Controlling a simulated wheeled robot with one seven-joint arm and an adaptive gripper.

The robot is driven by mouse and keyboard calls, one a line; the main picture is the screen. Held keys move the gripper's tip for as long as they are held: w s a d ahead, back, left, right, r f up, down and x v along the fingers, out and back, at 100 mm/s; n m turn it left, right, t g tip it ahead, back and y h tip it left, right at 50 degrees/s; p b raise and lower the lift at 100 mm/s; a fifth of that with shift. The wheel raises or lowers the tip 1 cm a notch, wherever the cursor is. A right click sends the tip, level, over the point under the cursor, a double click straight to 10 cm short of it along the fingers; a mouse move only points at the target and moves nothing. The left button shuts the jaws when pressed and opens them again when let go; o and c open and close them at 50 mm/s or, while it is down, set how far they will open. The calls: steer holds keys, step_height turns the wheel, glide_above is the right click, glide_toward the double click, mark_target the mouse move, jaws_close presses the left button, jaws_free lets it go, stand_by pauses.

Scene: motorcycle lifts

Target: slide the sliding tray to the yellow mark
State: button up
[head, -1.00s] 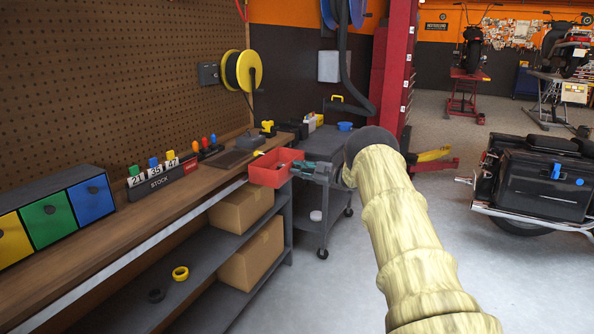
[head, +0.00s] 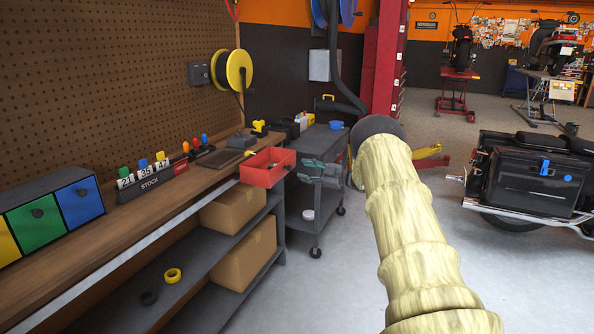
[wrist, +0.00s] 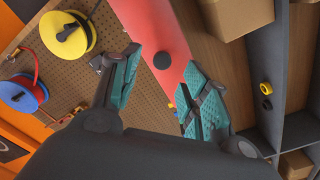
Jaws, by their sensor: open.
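The sliding tray (head: 262,178) is a red open box at the far end of the workbench, at its front edge, with small items inside. In the wrist view its red wall (wrist: 150,25) fills the upper middle, with a round dark knob (wrist: 162,61) on it. My gripper (head: 301,171), with teal finger pads, is just right of the tray in the head view. In the wrist view my gripper (wrist: 162,60) is open, with the knob seen between its fingertips. Whether it touches the knob I cannot tell. I cannot make out the yellow mark clearly.
The wooden workbench (head: 150,200) runs along the pegboard wall, with coloured drawers (head: 78,200) and a stock label rack (head: 150,178) on it. Cardboard boxes (head: 246,255) stand on shelves below. A grey cart (head: 318,144) stands behind my gripper.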

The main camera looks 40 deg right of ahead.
steer(key=shift+v, duration=2.6)
steer(key=shift+d, duration=0.1)
steer(key=shift+f, duration=0.1)
